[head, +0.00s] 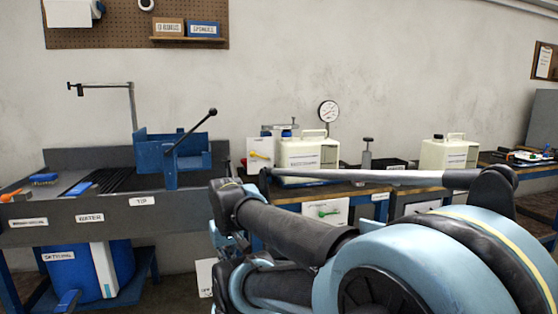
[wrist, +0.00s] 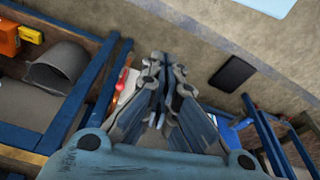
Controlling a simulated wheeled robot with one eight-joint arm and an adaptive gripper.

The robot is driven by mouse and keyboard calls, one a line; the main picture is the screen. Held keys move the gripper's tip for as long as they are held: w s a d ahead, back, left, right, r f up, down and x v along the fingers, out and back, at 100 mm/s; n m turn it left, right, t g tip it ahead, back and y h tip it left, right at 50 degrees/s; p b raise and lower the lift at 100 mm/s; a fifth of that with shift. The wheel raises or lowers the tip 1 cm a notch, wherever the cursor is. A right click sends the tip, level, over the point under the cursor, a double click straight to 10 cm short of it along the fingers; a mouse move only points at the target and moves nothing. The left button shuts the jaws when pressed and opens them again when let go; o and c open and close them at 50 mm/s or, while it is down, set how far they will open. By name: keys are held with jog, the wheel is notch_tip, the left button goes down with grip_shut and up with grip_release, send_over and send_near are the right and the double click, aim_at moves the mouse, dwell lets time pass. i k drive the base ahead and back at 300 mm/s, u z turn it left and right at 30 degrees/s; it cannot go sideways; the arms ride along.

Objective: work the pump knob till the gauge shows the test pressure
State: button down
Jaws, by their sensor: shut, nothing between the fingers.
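A round white-faced pressure gauge (head: 328,111) stands above the bench near a cream canister (head: 309,157) in the head view; its needle reading is too small to tell. A small grey cylinder with a dark knob on top (head: 367,140) stands right of that canister; it looks like the pump knob, but I cannot be sure. My gripper (wrist: 161,64) is shut and empty in the wrist view, over a gap between blue frames. It is apart from the gauge and the knob, neither of which I can make out in the wrist view.
A second cream canister (head: 449,152) stands further right. A grey sink bench with a blue stand (head: 175,150) and a black-ended lever (head: 212,112) is at left. A blue bin (head: 88,272) sits below. My arm hides part of the bench front.

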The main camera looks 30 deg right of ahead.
aim_at(369, 140)
jog(key=z, duration=1.6)
